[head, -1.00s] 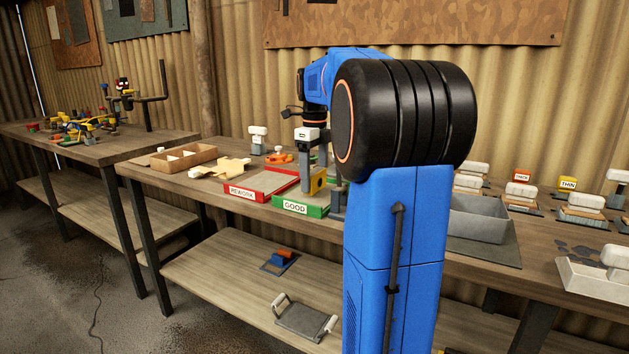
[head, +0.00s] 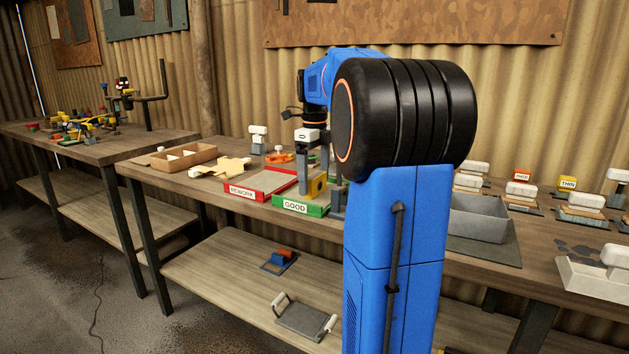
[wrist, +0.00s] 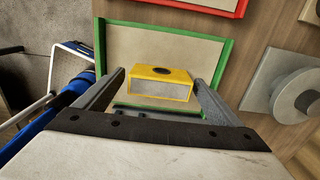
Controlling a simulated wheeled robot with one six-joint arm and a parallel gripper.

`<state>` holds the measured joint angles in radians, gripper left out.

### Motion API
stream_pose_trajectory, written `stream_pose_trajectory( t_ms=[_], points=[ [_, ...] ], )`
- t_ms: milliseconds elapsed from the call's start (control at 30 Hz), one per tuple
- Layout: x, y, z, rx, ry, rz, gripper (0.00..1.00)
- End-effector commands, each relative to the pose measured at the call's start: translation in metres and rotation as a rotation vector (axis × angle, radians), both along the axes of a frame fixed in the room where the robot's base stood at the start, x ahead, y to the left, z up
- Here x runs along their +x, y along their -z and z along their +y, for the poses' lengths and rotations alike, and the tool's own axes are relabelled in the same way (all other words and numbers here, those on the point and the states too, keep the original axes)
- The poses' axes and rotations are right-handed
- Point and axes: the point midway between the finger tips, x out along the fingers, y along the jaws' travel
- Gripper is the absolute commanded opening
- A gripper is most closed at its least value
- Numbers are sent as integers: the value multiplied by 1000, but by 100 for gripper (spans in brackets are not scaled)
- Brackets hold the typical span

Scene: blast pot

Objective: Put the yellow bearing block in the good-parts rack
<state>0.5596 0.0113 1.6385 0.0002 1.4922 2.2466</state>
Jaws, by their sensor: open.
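The yellow bearing block (head: 317,185) has a dark round hole in its top and a grey face. It sits inside the green-edged tray labelled GOOD (head: 296,208), and appears to rest on its floor. In the wrist view the block (wrist: 160,84) lies near the middle of the pale tray floor, with the green rim (wrist: 226,58) around it. My gripper (wrist: 160,80) is open, with one finger on each side of the block and narrow gaps showing. In the head view my gripper (head: 320,182) reaches down into the tray; my arm hides part of the tray's right side.
The red-edged REWORK tray (head: 262,183) stands left of the green one. A cardboard box (head: 183,158) and pale yellow pieces (head: 221,169) lie further left. A grey bin (head: 478,218) is right of my arm. A grey round fixture (wrist: 290,92) stands close right of the tray.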

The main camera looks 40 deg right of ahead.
Motion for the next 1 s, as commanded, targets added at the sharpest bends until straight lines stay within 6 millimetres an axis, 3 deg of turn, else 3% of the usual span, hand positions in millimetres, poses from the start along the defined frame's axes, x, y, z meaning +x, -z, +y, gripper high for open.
stream_pose_trajectory(
  t_ms=[400, 600, 1000],
  points=[
    [1, -75, -1, -1, 0, -3, 89],
    [1, -102, 0, -1, 0, -1, 89],
    [0, -114, 1, -1, -7, -1, 89]
  ],
)
